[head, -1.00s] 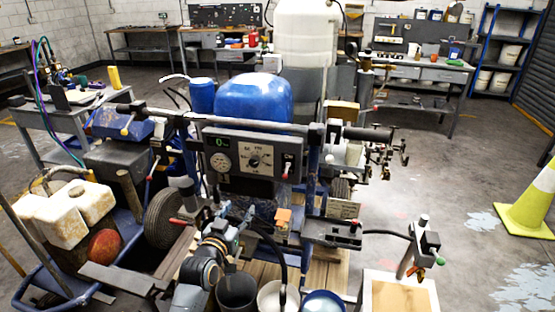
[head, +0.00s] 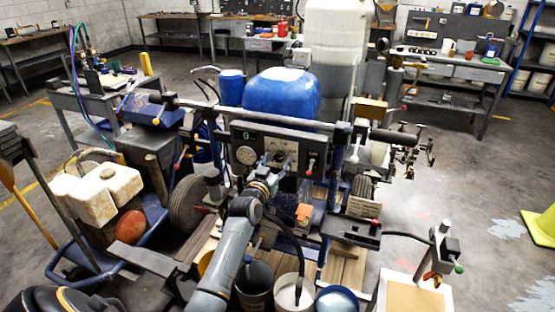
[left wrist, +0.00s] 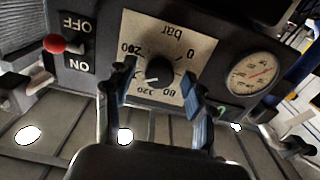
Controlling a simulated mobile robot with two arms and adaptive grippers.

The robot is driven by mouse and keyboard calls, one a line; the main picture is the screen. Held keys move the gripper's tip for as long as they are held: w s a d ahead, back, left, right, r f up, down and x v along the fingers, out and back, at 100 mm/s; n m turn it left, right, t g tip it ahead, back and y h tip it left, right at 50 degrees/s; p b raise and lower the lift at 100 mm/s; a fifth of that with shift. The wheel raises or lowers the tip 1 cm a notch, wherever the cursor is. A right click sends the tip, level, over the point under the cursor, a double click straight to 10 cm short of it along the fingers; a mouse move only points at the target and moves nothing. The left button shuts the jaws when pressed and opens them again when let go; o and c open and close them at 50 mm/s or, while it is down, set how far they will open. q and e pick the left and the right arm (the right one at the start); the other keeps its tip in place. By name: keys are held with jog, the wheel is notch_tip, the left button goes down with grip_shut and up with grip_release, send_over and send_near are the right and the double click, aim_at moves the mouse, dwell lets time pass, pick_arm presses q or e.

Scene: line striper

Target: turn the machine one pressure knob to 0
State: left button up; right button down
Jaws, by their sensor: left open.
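The pressure knob (left wrist: 160,69) is a dark round knob on a beige dial plate (left wrist: 176,30) marked "bar" in the left wrist view, where the lettering appears upside down. Its pale mark appears to point to the lower left, away from the 0. My left gripper (left wrist: 158,82) is open, with a finger on either side of the knob; I cannot tell whether they touch it. In the head view my left gripper (head: 277,166) is in front of the machine's control panel (head: 241,132) and hides most of the knob. My right gripper is not in view.
A gauge (left wrist: 254,73) sits beside the dial, and a red-tipped ON/OFF switch (left wrist: 54,44) on its other side. A blue tank (head: 281,97) stands behind the panel. Buckets (head: 255,284) stand below my left arm. A yellow-green cone (head: 543,229) is at the right.

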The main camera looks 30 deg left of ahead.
pick_arm(q)
jog(key=shift+w+a, duration=0.15)
jog(key=shift+w, duration=0.25)
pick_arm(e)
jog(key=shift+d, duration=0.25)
pick_arm(q)
grip_shut()
